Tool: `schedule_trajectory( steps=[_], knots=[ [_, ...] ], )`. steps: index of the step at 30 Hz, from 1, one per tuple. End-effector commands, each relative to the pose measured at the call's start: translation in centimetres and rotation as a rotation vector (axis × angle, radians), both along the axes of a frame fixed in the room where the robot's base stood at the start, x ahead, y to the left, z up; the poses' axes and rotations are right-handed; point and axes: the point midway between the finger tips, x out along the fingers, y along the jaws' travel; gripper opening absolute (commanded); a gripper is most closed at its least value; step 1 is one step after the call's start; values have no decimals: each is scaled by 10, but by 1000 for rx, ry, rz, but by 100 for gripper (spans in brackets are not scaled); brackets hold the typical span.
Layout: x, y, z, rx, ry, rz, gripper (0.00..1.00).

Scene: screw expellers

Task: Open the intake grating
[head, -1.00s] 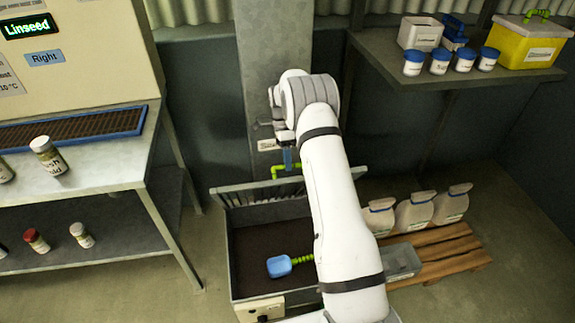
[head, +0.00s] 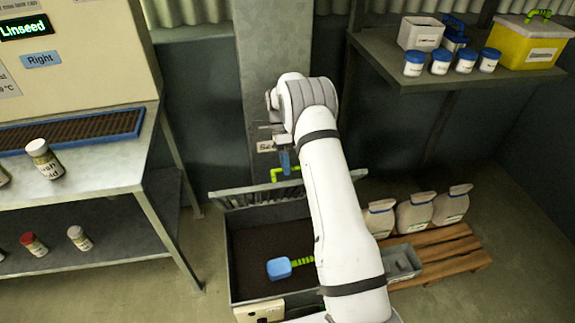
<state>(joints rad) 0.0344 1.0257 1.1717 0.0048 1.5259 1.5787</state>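The intake grating (head: 262,194) is a grey slatted panel at the back edge of a grey bin (head: 228,262). It stands raised and tilted, leaving the bin's mouth uncovered. A green handle (head: 276,174) rises from the grating's upper edge. My gripper (head: 286,163) points down at the handle, its blue finger touching or just in front of it. My wrist and forearm cover the right part of the grating and handle. I cannot tell whether the fingers are shut on the handle.
A blue scoop (head: 280,268) with a green handle lies on dark material in the bin. White sacks (head: 414,214) stand on a wooden pallet (head: 460,250) to the right. A metal table (head: 95,168) with jars is at left. A shelf (head: 400,62) hangs at upper right.

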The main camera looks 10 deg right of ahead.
Motion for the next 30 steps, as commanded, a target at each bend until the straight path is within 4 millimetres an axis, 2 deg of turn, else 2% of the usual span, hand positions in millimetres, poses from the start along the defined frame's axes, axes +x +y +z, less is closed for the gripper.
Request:
schedule_trajectory(
  steps=[5, 12, 18, 23, 30],
  knots=[
    [1, 0, 17, 0, -3, 0, 36],
    [1, 0, 65, 0, -4, 0, 36],
    [0, 0, 92, -1, -1, -1, 36],
    [0, 0, 99, -1, 0, 1, 36],
    [0, 0, 99, 0, 0, 1, 36]
  ],
)
